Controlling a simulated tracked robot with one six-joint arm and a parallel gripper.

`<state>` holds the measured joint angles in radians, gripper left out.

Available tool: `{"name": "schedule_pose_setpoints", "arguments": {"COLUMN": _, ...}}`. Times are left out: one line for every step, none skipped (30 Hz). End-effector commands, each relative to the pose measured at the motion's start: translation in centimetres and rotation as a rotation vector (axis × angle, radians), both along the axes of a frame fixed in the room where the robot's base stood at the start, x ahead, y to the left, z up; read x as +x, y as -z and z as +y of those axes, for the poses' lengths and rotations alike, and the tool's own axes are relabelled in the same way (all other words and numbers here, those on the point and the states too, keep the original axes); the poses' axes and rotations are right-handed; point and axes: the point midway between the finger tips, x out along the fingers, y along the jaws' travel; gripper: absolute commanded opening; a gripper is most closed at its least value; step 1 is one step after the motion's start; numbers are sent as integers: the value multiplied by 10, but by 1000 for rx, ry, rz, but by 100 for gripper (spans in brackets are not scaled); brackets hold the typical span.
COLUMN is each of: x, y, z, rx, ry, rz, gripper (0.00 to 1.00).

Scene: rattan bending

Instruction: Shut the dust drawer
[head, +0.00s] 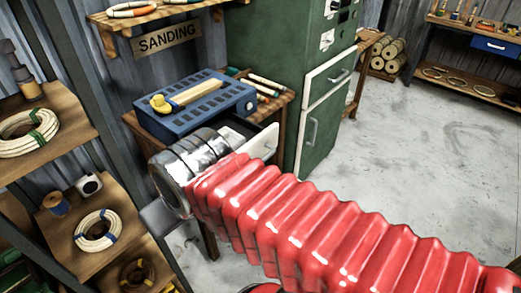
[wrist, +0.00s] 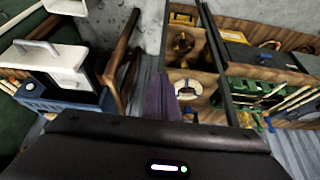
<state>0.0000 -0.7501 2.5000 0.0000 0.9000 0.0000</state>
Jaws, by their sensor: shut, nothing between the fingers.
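The dust drawer's pale front (head: 264,143) shows in the head view just past my wrist, below the blue slotted sanding box (head: 195,100); my wrist hides part of it. In the wrist view the pale drawer front (wrist: 50,65) with its handle stands out from the blue box (wrist: 62,104), with a dark drawer body behind it, so the drawer is open. My gripper (wrist: 163,98) appears in the wrist view as narrow purple-grey fingers, shut and empty. It is to the right of the drawer in that view, apart from it. In the head view my wrist hides most of the gripper.
The blue box sits on a wooden table (head: 140,128) under a SANDING sign (head: 168,39). A green cabinet (head: 272,60) stands just right of it. Shelves with rattan coils (head: 28,133) stand close on the left. The concrete floor (head: 430,150) at right is clear.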

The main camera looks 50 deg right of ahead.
Motion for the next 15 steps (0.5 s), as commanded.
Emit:
{"name": "schedule_pose_setpoints", "arguments": {"x": 0, "y": 0, "z": 0, "rx": 0, "ry": 0, "rz": 0, "gripper": 0}}
{"name": "schedule_pose_setpoints", "arguments": {"x": 0, "y": 0, "z": 0, "rx": 0, "ry": 0, "rz": 0, "gripper": 0}}
{"name": "schedule_pose_setpoints", "arguments": {"x": 0, "y": 0, "z": 0, "rx": 0, "ry": 0, "rz": 0, "gripper": 0}}
{"name": "schedule_pose_setpoints", "arguments": {"x": 0, "y": 0, "z": 0, "rx": 0, "ry": 0, "rz": 0, "gripper": 0}}
{"name": "schedule_pose_setpoints", "arguments": {"x": 0, "y": 0, "z": 0, "rx": 1, "ry": 3, "rz": 0, "gripper": 0}}
{"name": "schedule_pose_setpoints", "arguments": {"x": 1, "y": -1, "z": -1, "rx": 4, "ry": 10, "rz": 1, "gripper": 0}}
{"name": "schedule_pose_setpoints", "arguments": {"x": 1, "y": -1, "z": -2, "rx": 9, "ry": 19, "rz": 2, "gripper": 0}}
{"name": "schedule_pose_setpoints", "arguments": {"x": 2, "y": -1, "z": -3, "rx": 15, "ry": 32, "rz": 4, "gripper": 0}}
{"name": "schedule_pose_setpoints", "arguments": {"x": 4, "y": -2, "z": -5, "rx": 27, "ry": 58, "rz": 7, "gripper": 0}}
{"name": "schedule_pose_setpoints", "arguments": {"x": 6, "y": -2, "z": -6, "rx": 39, "ry": 83, "rz": 10, "gripper": 0}}
{"name": "schedule_pose_setpoints", "arguments": {"x": 8, "y": -2, "z": -9, "rx": 53, "ry": 112, "rz": 14, "gripper": 0}}
{"name": "schedule_pose_setpoints", "arguments": {"x": 12, "y": -3, "z": -13, "rx": 76, "ry": 161, "rz": 20, "gripper": 0}}
{"name": "schedule_pose_setpoints", "arguments": {"x": 15, "y": -4, "z": -17, "rx": 96, "ry": 206, "rz": 25, "gripper": 0}}
{"name": "schedule_pose_setpoints", "arguments": {"x": 18, "y": -4, "z": -21, "rx": 119, "ry": 255, "rz": 29, "gripper": 0}}
{"name": "schedule_pose_setpoints", "arguments": {"x": 23, "y": -5, "z": -28, "rx": 152, "ry": 330, "rz": 37, "gripper": 0}}
